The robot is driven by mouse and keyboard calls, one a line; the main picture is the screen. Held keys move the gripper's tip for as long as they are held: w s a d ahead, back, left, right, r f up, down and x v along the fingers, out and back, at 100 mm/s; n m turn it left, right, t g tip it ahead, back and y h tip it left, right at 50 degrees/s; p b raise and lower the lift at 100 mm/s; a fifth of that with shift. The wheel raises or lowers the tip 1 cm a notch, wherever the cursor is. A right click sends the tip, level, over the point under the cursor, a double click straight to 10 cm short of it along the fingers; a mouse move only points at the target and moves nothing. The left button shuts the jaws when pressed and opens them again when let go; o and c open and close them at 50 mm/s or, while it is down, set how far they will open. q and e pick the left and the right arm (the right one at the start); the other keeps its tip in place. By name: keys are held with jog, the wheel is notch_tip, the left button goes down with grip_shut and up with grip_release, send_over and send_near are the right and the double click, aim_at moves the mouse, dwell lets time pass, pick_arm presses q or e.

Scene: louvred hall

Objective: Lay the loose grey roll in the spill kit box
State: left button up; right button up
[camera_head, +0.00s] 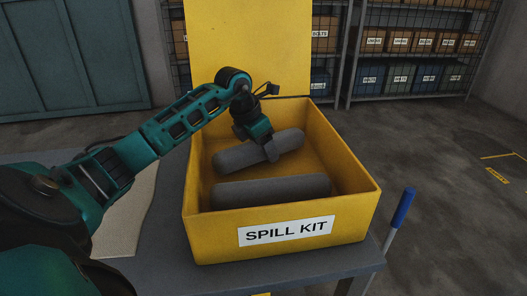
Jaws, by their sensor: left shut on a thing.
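The yellow spill kit box (207,230) stands on a grey table with its lid raised at the back and a SPILL KIT label on its front. A grey roll (238,157) is in my left gripper (271,152), which is shut around it over the inside of the box. This roll is slightly tilted, its right end higher in the picture. I cannot tell whether it touches the box floor. A second grey roll (272,190) lies inside along the front wall, in front of the held one. My right gripper is not in view.
The grey table (160,268) carries the box, with a pale mat (130,212) at its left. A blue-handled tool (403,208) stands at the table's right. Shelves with boxes (398,42) and a teal cabinet (70,50) are at the back.

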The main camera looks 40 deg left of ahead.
pick_arm(q)
jog(key=shift+f, duration=0.5)
jog(key=shift+f, duration=0.15)
jog(key=o, duration=1.1)
jog(key=shift+a+r, duration=0.1)
jog(key=shift+r, duration=0.35)
jog(key=p+v, duration=0.1)
jog(key=v, duration=1)
jog(key=shift+s+r+p, duration=0.2)
jog(key=shift+s+p, duration=0.05)
jog(key=shift+p, duration=0.05)
